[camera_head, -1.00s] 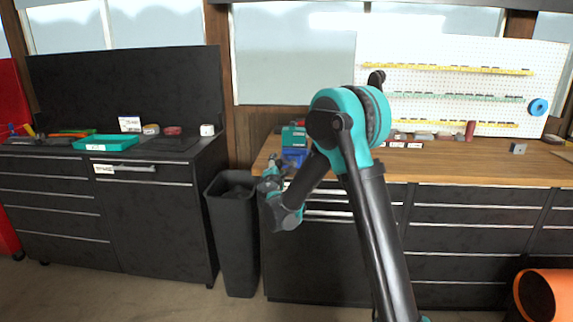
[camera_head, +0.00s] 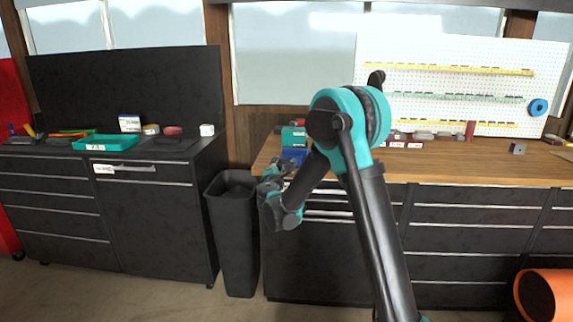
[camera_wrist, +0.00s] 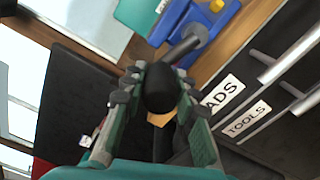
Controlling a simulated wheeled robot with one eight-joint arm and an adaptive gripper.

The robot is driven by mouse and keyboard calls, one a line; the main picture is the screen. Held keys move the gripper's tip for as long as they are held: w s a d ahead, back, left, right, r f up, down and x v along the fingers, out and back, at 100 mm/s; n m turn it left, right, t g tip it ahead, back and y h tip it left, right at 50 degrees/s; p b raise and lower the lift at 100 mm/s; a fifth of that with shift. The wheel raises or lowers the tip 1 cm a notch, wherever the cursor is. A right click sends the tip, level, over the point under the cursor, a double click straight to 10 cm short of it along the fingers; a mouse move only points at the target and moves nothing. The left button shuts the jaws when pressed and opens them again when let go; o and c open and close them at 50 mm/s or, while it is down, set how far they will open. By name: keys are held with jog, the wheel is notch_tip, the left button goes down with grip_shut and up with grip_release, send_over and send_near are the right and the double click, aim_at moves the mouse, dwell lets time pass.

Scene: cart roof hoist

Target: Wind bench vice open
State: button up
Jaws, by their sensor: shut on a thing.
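The bench vice (camera_head: 294,136) stands at the left front corner of the wooden workbench, its teal and blue body partly hidden by my arm. In the wrist view, the blue vice body (camera_wrist: 212,22) is at the top, with a grey screw running down from it. A black rounded handle end (camera_wrist: 160,90) is between the fingers of my gripper (camera_wrist: 160,78), which is shut on it. In the head view my gripper (camera_head: 271,172) is at the front of the vice, small and partly blended with the wrist. How wide the vice jaws stand cannot be told.
The wooden workbench (camera_head: 455,165) has dark drawers below. A black bin (camera_head: 232,235) stands on the floor left of it. A dark cabinet (camera_head: 150,220) with a teal tray (camera_head: 104,142) is further left. An orange cylinder (camera_head: 540,296) lies at the bottom right.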

jog(key=shift+d+f, duration=0.2)
jog(key=shift+f, duration=1.7)
jog(key=d+f, duration=0.2)
jog(key=shift+d+f, duration=0.15)
jog(key=shift+f, duration=0.2)
jog(key=shift+s+d+f, duration=0.1)
jog(key=shift+d+f, duration=0.15)
jog(key=shift+d, duration=0.65)
jog(key=shift+d+f, duration=0.2)
jog(key=shift+d, duration=0.7)
